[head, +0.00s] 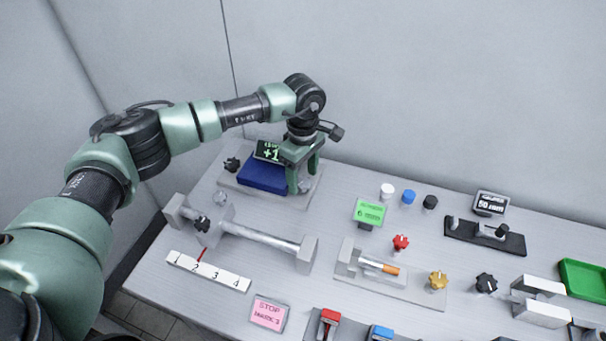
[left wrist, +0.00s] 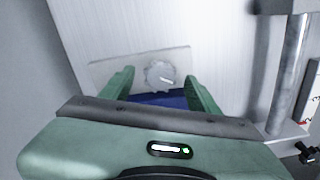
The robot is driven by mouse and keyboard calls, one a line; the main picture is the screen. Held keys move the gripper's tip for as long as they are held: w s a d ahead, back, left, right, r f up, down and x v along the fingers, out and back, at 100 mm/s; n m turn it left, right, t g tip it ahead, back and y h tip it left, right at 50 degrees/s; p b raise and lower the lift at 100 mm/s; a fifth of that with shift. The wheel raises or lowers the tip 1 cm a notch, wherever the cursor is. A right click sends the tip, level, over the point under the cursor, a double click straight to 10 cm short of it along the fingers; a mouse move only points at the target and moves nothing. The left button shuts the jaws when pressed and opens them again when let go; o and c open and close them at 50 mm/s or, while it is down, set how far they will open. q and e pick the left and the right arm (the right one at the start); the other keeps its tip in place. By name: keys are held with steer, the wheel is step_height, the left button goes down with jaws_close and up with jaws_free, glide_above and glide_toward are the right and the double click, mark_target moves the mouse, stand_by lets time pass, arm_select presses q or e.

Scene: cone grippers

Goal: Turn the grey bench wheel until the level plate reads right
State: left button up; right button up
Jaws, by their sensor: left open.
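The grey bench wheel (left wrist: 160,74) shows in the left wrist view as a round grey knob with a white mark, on a pale base plate. My left gripper (head: 303,182) is open and points down over it; in the left wrist view its fingers stand apart on either side of the wheel. I cannot tell whether they touch it. In the head view the fingers mostly hide the wheel. Left of the gripper lies a blue plate (head: 262,179), also seen in the left wrist view (left wrist: 158,99). A black display (head: 268,151) behind it reads +1 in green. My right gripper is not in view.
A black star knob (head: 232,164) stands left of the display. In front are a rail slide (head: 260,236) and a numbered white scale (head: 208,273). A green card (head: 369,213), several coloured knobs and a green tray (head: 583,281) lie to the right. A wall closes the back.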

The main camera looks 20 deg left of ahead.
arm_select(q)
steer(key=shift+f, duration=0.45)
jaws_close()
